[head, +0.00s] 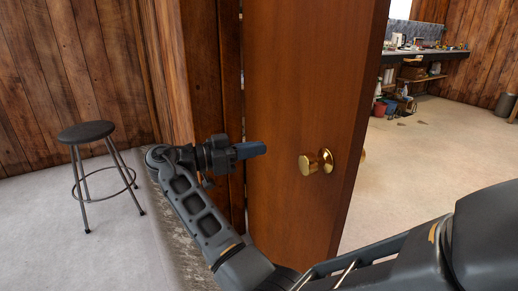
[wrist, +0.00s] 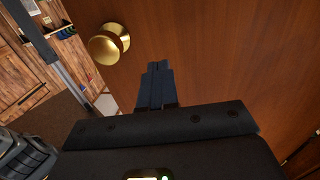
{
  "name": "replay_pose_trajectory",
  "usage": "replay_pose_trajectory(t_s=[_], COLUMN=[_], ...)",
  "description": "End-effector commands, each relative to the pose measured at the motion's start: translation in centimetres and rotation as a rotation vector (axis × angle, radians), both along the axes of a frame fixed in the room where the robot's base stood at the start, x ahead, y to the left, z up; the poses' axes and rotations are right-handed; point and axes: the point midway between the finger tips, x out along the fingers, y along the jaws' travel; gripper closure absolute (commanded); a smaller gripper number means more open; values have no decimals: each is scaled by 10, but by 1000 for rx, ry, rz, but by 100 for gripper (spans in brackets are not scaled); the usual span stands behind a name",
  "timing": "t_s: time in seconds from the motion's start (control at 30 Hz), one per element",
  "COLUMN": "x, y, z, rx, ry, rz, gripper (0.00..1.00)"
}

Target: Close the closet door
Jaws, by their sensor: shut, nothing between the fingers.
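The closet door (head: 296,70) is a reddish-brown wooden panel standing open in the middle of the head view. A round brass knob (head: 312,163) sits near its right edge. My gripper (head: 262,148) is shut and empty, left of the knob and in front of the door's face. In the wrist view the shut fingers (wrist: 158,68) point at the door panel (wrist: 230,50), with the brass knob (wrist: 108,44) to their upper left. I cannot tell whether the fingertips touch the door.
A dark round stool (head: 87,132) stands on the pale floor at the left. Plank walls (head: 70,60) line the back left. Beyond the door's right edge is open tan floor (head: 420,150) and a cluttered counter (head: 425,52) at the back.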

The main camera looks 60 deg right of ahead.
Motion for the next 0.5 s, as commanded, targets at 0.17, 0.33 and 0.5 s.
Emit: replay_pose_trajectory(t_s=[0.17,0.33,0.5], x=[-25,-48,-66], y=[-26,-51,-70], z=[1,1,1], rx=[0,1,1], ry=[1,2,1], rz=[-1,-1,0], gripper=[100,100,100])
